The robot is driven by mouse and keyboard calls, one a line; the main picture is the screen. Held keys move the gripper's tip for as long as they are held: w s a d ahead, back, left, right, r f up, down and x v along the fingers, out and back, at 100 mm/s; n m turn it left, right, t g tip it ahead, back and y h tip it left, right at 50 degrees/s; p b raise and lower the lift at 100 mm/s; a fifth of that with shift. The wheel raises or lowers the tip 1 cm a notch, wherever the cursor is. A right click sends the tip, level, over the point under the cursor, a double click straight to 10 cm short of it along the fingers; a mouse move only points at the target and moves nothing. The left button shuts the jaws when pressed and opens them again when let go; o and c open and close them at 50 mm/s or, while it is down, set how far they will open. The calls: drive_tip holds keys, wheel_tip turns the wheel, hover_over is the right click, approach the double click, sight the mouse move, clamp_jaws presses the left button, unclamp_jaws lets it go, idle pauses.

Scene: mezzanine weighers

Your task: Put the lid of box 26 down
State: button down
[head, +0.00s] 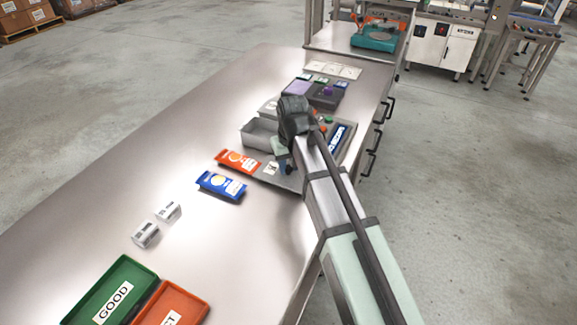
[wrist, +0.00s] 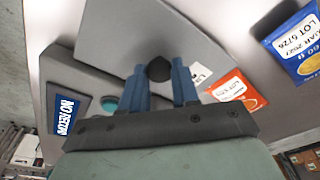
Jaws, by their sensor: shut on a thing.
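My gripper (wrist: 158,78) has its blue fingers on either side of the black knob (wrist: 159,66) of a grey lid (wrist: 125,38), shut on it. The flat lid fills the upper middle of the wrist view. Whether it touches anything below cannot be told. In the head view my gripper (head: 284,163) is over the weighing unit, and my arm hides much of what is under it. An open grey box (head: 256,142) stands just left of my wrist. I cannot read the number 26 on it.
A display (head: 340,137) and buttons are right of my wrist. An orange packet (head: 238,161) and a blue packet (head: 221,186) lie to the left. Two small white boxes (head: 145,235), a green GOOD tray (head: 124,266) and an orange tray (head: 160,289) are nearer. The bench's left side is clear.

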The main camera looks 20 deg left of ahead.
sight(291, 178)
drive_tip(key=shift+f, duration=0.45)
drive_tip(key=shift+f, duration=0.1)
drive_tip(key=c, duration=0.8)
unclamp_jaws()
drive_tip(key=shift+c, duration=0.2)
wheel_tip(291, 178, up, 12)
drive_tip(key=s+d, duration=0.1)
drive_tip(key=shift+d, duration=0.15)
drive_tip(key=shift+s, duration=0.1)
